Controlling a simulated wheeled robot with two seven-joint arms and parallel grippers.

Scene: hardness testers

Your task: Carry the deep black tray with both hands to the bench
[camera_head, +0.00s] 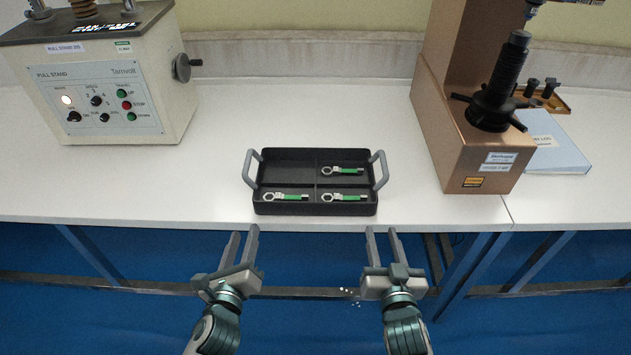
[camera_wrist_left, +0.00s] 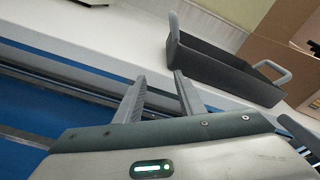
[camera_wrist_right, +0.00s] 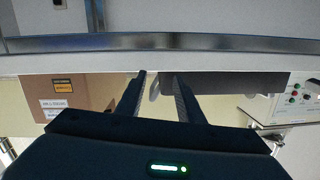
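The deep black tray (camera_head: 283,209) rests on the white bench (camera_head: 120,195) near its front edge, with a grey handle at each end. It is divided into compartments, and three green-and-silver wrench-like tools (camera_head: 343,197) lie in it. The tray also shows in the left wrist view (camera_wrist_left: 215,67) and the right wrist view (camera_wrist_right: 235,83). My left gripper (camera_head: 243,238) is open and empty, in front of the bench edge and below the tray's left side. My right gripper (camera_head: 381,237) is open and empty, in front of the edge near the tray's right side. Neither touches the tray.
A pull stand machine (camera_head: 105,95) stands on the bench at the left. A copper-brown tester (camera_head: 450,120) stands close to the tray's right. A pale blue folder (camera_head: 553,145) and a small wooden holder (camera_head: 550,100) lie beyond it. The bench left of the tray is clear.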

